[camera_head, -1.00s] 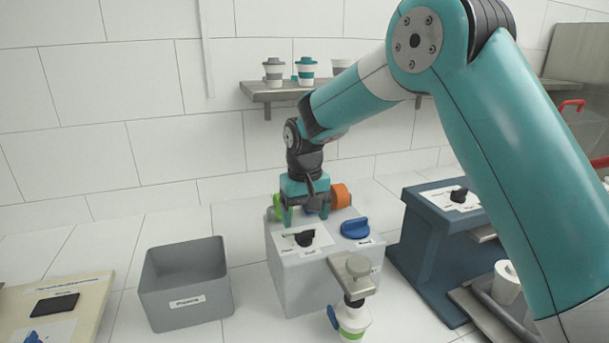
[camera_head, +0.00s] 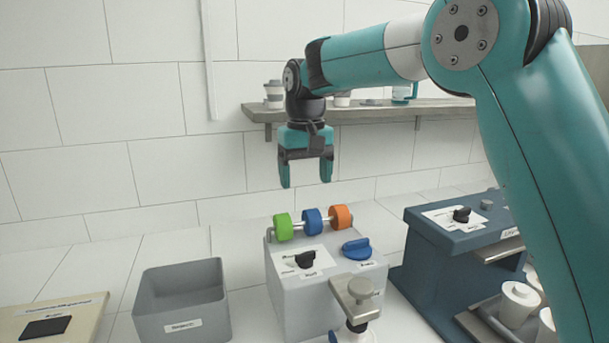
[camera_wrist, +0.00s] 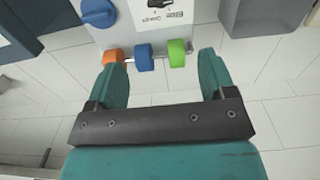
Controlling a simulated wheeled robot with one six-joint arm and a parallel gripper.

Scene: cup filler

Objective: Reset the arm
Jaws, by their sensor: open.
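My gripper (camera_head: 305,172) is open and empty, pointing down in the air above the grey dispenser box (camera_head: 335,290). Its two teal fingers also show apart in the wrist view (camera_wrist: 165,75). Below it, a green roller (camera_head: 283,227), a blue roller (camera_head: 312,221) and an orange roller (camera_head: 341,217) sit in a row on a bar at the back of the box. A black knob (camera_head: 304,259) and a blue knob (camera_head: 357,249) are on its top. A metal spout (camera_head: 355,293) sticks out in front, and the cup under it is mostly cut off.
A grey bin (camera_head: 183,305) stands left of the box. A dark blue machine (camera_head: 440,250) stands to the right, with white cups (camera_head: 518,303) near it. A wall shelf (camera_head: 370,113) with cups is behind my gripper. The air left of my arm is clear.

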